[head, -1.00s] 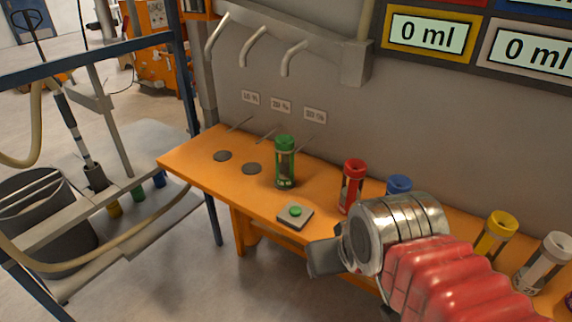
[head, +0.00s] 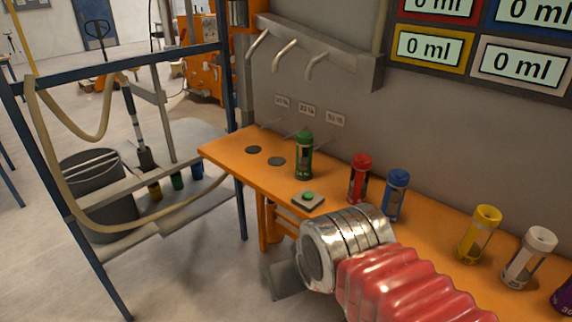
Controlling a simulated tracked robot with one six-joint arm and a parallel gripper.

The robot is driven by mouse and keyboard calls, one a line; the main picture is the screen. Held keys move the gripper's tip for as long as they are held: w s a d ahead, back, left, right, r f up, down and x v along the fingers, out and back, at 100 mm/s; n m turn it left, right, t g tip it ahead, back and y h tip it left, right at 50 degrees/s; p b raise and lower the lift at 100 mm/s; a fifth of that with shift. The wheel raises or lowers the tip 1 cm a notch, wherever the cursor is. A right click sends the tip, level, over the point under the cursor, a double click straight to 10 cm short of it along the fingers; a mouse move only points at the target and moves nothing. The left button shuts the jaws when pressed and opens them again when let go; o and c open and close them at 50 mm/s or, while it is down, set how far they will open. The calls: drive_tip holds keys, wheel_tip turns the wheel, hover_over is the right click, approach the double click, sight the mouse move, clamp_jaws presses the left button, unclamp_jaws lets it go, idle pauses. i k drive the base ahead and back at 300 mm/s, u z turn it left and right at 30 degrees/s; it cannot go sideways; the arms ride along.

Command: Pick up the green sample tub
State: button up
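On the orange bench (head: 232,148), a green button box (head: 308,199) sits before the tub. Red (head: 360,178), blue (head: 396,194), yellow (head: 480,234) and white (head: 530,256) tubs stand to the right. Grey spouts (head: 285,56) hang above. A blue frame (head: 236,150) stands left.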

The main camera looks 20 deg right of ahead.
sight(305, 138)
drive_tip(key=u, duration=0.7)
drive_tip(key=k, duration=0.95)
drive_tip(key=u, duration=0.55)
drive_tip(key=i, duration=1.5)
drive_tip(key=z, duration=1.3)
drive_tip(key=i, duration=0.9)
drive_tip(key=z, duration=0.35)
